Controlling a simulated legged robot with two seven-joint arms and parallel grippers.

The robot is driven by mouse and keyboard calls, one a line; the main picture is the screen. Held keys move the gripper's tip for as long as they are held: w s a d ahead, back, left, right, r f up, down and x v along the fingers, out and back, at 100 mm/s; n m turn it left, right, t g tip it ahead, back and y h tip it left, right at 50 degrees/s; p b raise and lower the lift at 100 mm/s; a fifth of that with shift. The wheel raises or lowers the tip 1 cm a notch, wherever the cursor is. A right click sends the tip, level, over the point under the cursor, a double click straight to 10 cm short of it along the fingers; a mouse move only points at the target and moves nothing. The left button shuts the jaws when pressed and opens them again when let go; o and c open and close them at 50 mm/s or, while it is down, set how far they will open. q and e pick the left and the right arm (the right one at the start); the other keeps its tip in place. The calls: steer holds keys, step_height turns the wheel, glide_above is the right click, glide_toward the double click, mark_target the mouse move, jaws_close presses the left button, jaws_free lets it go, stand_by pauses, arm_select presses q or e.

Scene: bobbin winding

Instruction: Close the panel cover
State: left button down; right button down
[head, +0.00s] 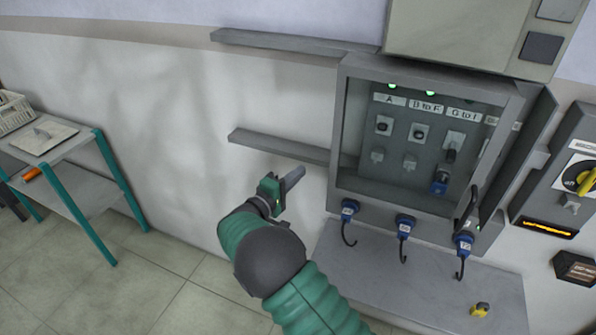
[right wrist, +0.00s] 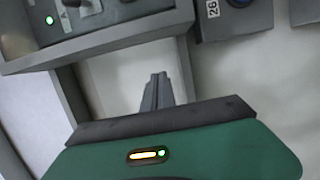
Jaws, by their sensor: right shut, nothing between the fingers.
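The panel cover (head: 431,76) is a grey frame around a see-through window on the wall box. It appears ajar: its right edge stands off the box, and part of a label shows in the gap there. A dark handle (head: 466,206) is at its lower right. My right gripper (head: 293,178) is shut and empty, left of the box and apart from it, near the wall. In the right wrist view its fingers (right wrist: 157,88) point at bare wall, with a grey frame edge at upper left. My left gripper is not in view.
A grey ledge (head: 375,275) below holds a yellow item (head: 480,310). A shelf bar (head: 280,147) juts out left of the box. A switch unit (head: 570,170) stands right; a teal-legged table (head: 100,190) stands left.

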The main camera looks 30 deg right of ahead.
steer(key=d+p, duration=0.1)
steer(key=d, duration=0.8)
steer(key=shift+w+d, duration=0.1)
steer(key=shift+w, duration=0.05)
steer(key=s+d+p, duration=0.1)
steer(key=s+d, duration=0.1)
steer(key=s+d+p, duration=0.2)
steer(key=s, duration=0.1)
steer(key=shift+s+d+r+p, duration=0.1)
steer(key=shift+d+p, duration=0.1)
steer(key=shift+p, duration=0.1)
steer(key=shift+s+d, duration=0.1)
